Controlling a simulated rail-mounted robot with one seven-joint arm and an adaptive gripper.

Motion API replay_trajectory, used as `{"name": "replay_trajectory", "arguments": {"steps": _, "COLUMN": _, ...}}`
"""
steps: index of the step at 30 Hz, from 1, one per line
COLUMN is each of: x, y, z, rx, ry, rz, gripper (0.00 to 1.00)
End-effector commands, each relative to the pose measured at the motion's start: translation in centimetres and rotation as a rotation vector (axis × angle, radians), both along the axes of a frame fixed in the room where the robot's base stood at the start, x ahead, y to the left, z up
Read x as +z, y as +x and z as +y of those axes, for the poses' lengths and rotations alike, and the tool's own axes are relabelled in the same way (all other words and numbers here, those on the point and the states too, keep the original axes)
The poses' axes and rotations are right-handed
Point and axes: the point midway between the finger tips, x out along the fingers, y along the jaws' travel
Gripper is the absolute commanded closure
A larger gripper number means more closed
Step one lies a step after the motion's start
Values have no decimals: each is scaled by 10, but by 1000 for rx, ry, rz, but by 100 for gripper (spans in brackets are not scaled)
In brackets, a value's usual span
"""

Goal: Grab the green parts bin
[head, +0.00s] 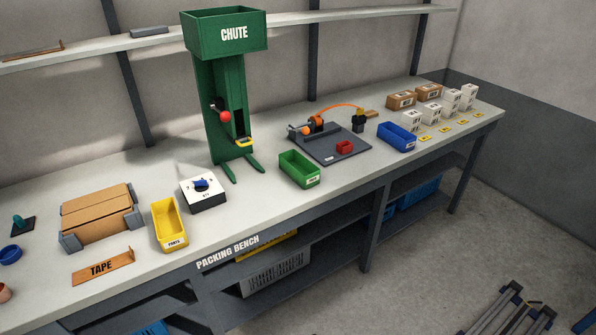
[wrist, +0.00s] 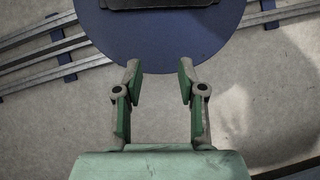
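The green parts bin (head: 299,169) sits upright on the packing bench, near its front edge and right of the green chute's foot. It is an open-topped box with a small white label on its front, and it looks empty. My gripper (wrist: 157,77) shows only in the wrist view, with its two fingers apart and nothing between them. Below it are the floor and a round blue plate. The bin is not in the wrist view, and my gripper is not in the head view.
The green chute (head: 222,100) stands tall behind the bin. A blue bin (head: 397,136), a yellow bin (head: 169,225) and a white dial box (head: 204,194) also stand on the packing bench (head: 250,212). A shelf (head: 100,54) runs above.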

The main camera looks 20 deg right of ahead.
Motion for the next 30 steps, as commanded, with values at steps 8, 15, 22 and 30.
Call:
{"name": "replay_trajectory", "arguments": {"steps": 8, "x": 0, "y": 0, "z": 0, "rx": 0, "ry": 0, "rz": 0, "gripper": 0}}
{"name": "replay_trajectory", "arguments": {"steps": 15, "x": 0, "y": 0, "z": 0, "rx": 0, "ry": 0, "rz": 0, "gripper": 0}}
{"name": "replay_trajectory", "arguments": {"steps": 22, "x": 5, "y": 19, "z": -3, "rx": 10, "ry": 2, "rz": -29, "gripper": 0}}
{"name": "replay_trajectory", "arguments": {"steps": 30, "x": 41, "y": 131, "z": -27, "rx": 69, "ry": -4, "rz": -193, "gripper": 0}}
